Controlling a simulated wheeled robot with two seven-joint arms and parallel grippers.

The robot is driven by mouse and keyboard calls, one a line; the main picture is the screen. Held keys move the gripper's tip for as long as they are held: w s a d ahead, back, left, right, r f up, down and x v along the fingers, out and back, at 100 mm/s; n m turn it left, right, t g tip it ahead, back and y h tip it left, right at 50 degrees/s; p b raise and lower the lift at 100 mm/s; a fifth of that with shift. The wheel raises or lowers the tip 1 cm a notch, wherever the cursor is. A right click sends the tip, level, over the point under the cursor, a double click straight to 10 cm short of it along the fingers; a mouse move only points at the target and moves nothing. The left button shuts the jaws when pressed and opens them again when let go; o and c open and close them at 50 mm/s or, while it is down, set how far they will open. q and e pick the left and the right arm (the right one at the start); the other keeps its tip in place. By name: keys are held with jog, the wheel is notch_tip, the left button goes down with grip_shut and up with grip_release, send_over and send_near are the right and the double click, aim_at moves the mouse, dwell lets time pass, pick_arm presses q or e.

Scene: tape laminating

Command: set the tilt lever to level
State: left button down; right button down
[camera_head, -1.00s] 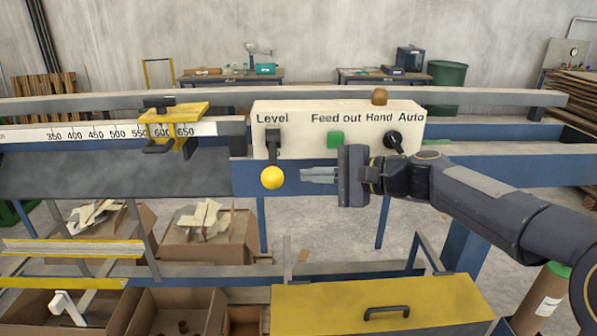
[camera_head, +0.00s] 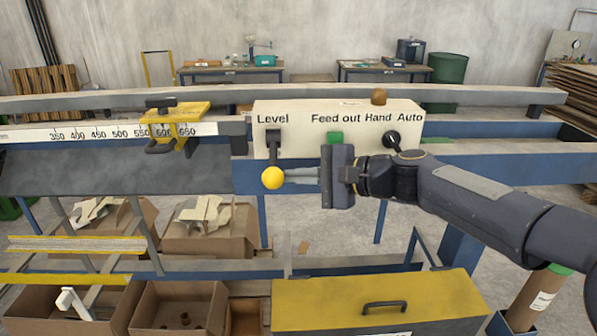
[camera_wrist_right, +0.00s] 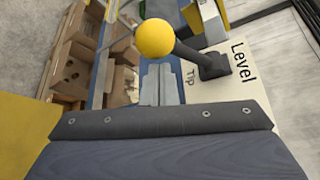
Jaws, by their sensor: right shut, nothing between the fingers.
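The tilt lever (camera_head: 274,150) hangs down from the cream panel (camera_head: 296,116) below the word "Level", with a yellow ball knob (camera_head: 272,178) at its lower end. My right gripper (camera_head: 290,175) is shut and empty, its fingertips pointing left at the knob's right side; in the head view they look touching or nearly so. In the right wrist view the yellow knob (camera_wrist_right: 155,39) stands just beyond the shut fingertips (camera_wrist_right: 158,72), with the lever's dark arm (camera_wrist_right: 188,52) running to its base. The word "Tip" shows on the panel there. My left gripper is not in view.
A green button (camera_head: 335,137) and a dark selector knob (camera_head: 392,139) are on the same panel. A yellow clamp (camera_head: 174,120) sits on the ruler (camera_head: 90,134) to the left. Cardboard boxes (camera_head: 205,230) and a yellow cover (camera_head: 372,301) lie lower down.

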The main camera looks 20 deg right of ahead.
notch_tip(320, 180, up, 6)
jog(key=m+g+p, duration=0.1)
jog(key=p, duration=0.6)
jog(key=shift+s+r+m, duration=0.25)
jog(key=shift+m, duration=0.05)
dwell(0.4)
jog(key=shift+a, duration=0.1)
jog(key=shift+r+p, duration=0.15)
jog(key=shift+p, duration=0.15)
jog(key=shift+r+p, duration=0.6)
jog(key=shift+r, duration=0.1)
